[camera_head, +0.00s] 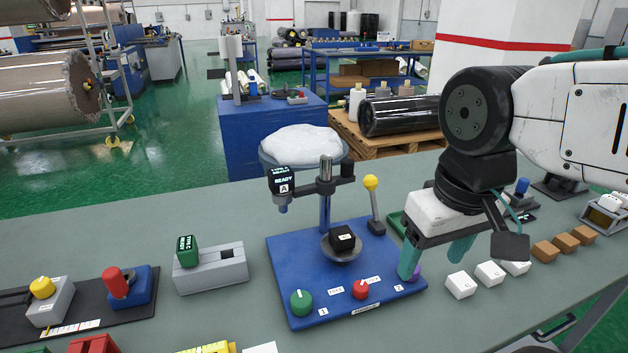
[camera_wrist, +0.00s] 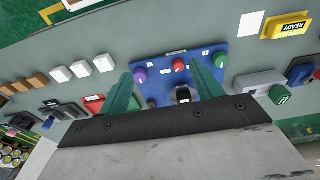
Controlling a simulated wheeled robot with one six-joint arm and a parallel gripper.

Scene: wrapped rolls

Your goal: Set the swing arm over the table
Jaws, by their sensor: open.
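The swing arm (camera_head: 326,186) is a dark bar on a post on a blue base (camera_head: 290,262). Its head, marked A and READY (camera_head: 283,182), hangs at the left end, left of the small round table (camera_head: 342,256). A black block (camera_head: 342,237) sits on that table; the block also shows in the wrist view (camera_wrist: 183,95). My gripper (camera_head: 436,256) is open and empty at the base's right edge, near a purple knob partly hidden by a finger. In the wrist view my gripper's teal fingers (camera_wrist: 163,68) straddle part of the blue base.
A yellow-knobbed lever (camera_head: 371,190) stands right of the post. Green (camera_head: 301,302) and red (camera_head: 360,289) knobs are on the base's front. White blocks (camera_head: 489,273) and brown blocks (camera_head: 558,244) lie to the right. A grey holder (camera_head: 212,272) stands left; the bench between is clear.

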